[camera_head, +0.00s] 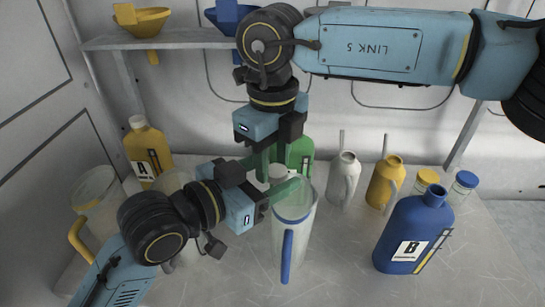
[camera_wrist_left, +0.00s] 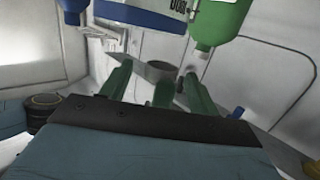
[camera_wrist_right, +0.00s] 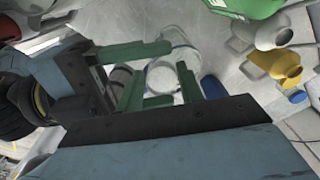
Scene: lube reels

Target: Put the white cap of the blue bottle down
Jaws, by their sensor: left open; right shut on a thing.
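The blue bottle (camera_head: 413,235), labelled B, stands upright at the right of the table with its blue neck bare. My right gripper (camera_head: 277,165) points down above the tabletop, shut on a small whitish piece, which I take to be the white cap (camera_head: 279,173). In the right wrist view the right gripper (camera_wrist_right: 160,77) has a pale round shape between its fingertips; I cannot clearly separate cap from jug there. My left gripper (camera_head: 278,200) is open beside the upper rim of the clear jug (camera_head: 306,232) with a blue handle. The left gripper also shows in the left wrist view (camera_wrist_left: 155,85).
A green bottle (camera_head: 301,152) stands behind the right gripper. A grey can (camera_head: 343,182), a yellow can (camera_head: 384,185) and two lidded jars stand to its right. A yellow bottle (camera_head: 148,152) and a clear jug with yellow handle (camera_head: 98,205) are at left. Bare tabletop (camera_head: 345,265) lies front centre.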

